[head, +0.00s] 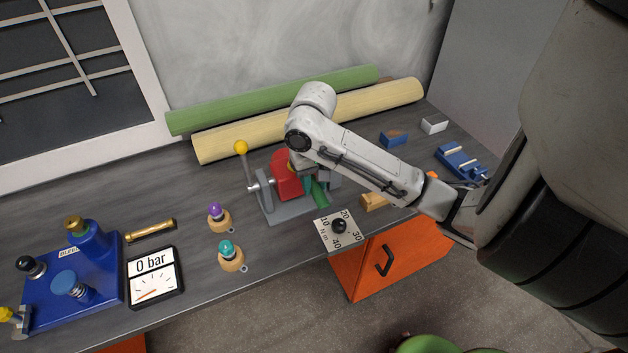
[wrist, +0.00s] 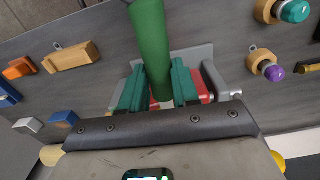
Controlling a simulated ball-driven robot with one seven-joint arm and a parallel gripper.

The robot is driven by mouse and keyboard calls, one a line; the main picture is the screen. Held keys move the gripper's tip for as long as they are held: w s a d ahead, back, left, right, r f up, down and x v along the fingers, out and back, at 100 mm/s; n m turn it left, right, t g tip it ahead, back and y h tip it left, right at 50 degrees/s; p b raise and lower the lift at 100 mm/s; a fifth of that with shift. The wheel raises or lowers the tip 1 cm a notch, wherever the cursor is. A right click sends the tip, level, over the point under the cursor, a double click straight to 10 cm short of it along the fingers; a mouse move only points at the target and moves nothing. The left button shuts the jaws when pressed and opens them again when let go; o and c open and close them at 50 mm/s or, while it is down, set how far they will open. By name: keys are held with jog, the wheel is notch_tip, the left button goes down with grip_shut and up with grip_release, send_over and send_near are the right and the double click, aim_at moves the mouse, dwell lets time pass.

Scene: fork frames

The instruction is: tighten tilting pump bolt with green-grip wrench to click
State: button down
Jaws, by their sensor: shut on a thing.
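My gripper (head: 309,186) is low over the red pump body (head: 286,174) in its grey stand (head: 287,213). In the wrist view, its teal fingers (wrist: 159,88) are shut on the green grip of the wrench (wrist: 149,40), one finger on each side. In the head view, the green grip (head: 321,196) sticks out toward the table's front edge. The wrench head and the pump bolt are hidden behind the gripper, so I cannot tell whether they touch. Parts of the red pump show behind the fingers in the wrist view (wrist: 205,88). A yellow-knobbed lever (head: 247,168) rises at the stand's left.
A dial plate marked in N m (head: 327,228) sits at the front edge, close to the grip. Knobs on wooden bases (head: 231,265), a gauge reading 0 bar (head: 155,290) and a blue unit (head: 75,300) stand left. Green and yellow rolls (head: 220,145) lie behind; blocks (head: 394,138) lie right.

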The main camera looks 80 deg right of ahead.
jog(key=shift+f+b, duration=0.35)
jog(key=shift+f, duration=0.15)
jog(key=shift+r, duration=0.1)
jog(key=c, duration=1.4)
grip_release()
grip_shut()
jog(key=shift+w+a+m+p, duration=0.55)
jog(key=shift+w+m+p, duration=0.4)
jog(key=shift+p, duration=0.3)
jog(key=shift+w+a+m+p, duration=0.35)
jog(key=shift+w+m+p, duration=0.45)
jog(key=shift+m+p, duration=0.15)
jog(key=shift+w+a+m+p, duration=0.15)
jog(key=shift+w+m+p, duration=0.3)
jog(key=shift+w+m, duration=0.2)
dwell(0.8)
jog(key=shift+w+a+m, duration=0.1)
jog(key=shift+w+m, duration=0.85)
jog(key=shift+m, duration=0.1)
dwell(0.5)
